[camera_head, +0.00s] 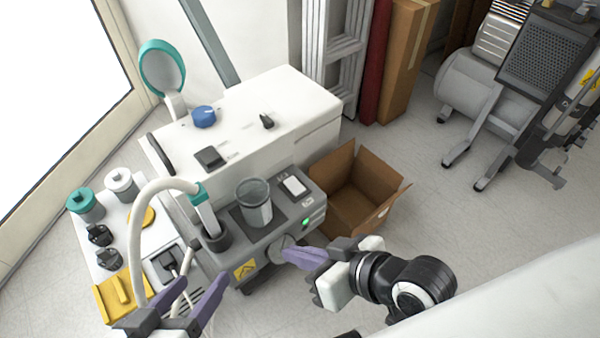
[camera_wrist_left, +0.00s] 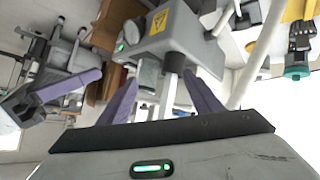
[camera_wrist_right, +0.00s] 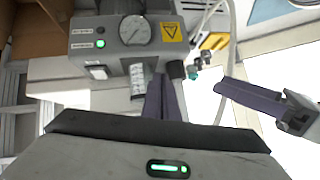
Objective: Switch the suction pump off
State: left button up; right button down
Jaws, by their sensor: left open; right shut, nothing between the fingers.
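The suction pump (camera_head: 262,232) is a grey unit on the front of a white cabinet. It has a clear canister (camera_head: 256,205), a round gauge (camera_wrist_right: 134,29) and a lit green lamp (camera_head: 305,222); the lamp also glows in the right wrist view (camera_wrist_right: 100,43). A white rocker-like switch (camera_head: 294,186) is on its top; its position is unclear. My right gripper (camera_head: 288,254) is shut and empty by the gauge in the head view; whether it touches is unclear. My left gripper (camera_head: 208,285) is open and empty, lower left of the pump.
A white hose (camera_head: 136,235) arches near my left gripper. A side tray holds jars (camera_head: 86,204) and a yellow block (camera_head: 117,299). An open cardboard box (camera_head: 362,190) stands right of the pump. Open floor lies further right, before a compressor (camera_head: 480,85).

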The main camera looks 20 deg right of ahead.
aim_at(301, 189)
pick_arm(q)
jog(key=s+a+p, duration=0.1)
jog(key=p, duration=0.1)
jog(key=a+y+p, duration=0.1)
jog(key=a+p, duration=0.1)
jog(key=s+a+y+p, duration=0.1)
jog(key=p, duration=0.1)
jog(key=shift+s+a+f+n+p, duration=0.3)
jog(key=shift+a+f+p, duration=0.1)
pick_arm(e)
jog(key=w+d+f+t, duration=0.2)
jog(key=w+d+t, duration=0.5)
jog(key=w+d, duration=0.3)
jog(key=shift+d+n, duration=0.3)
jog(key=shift+d, duration=0.25)
jog(key=shift+f, duration=0.1)
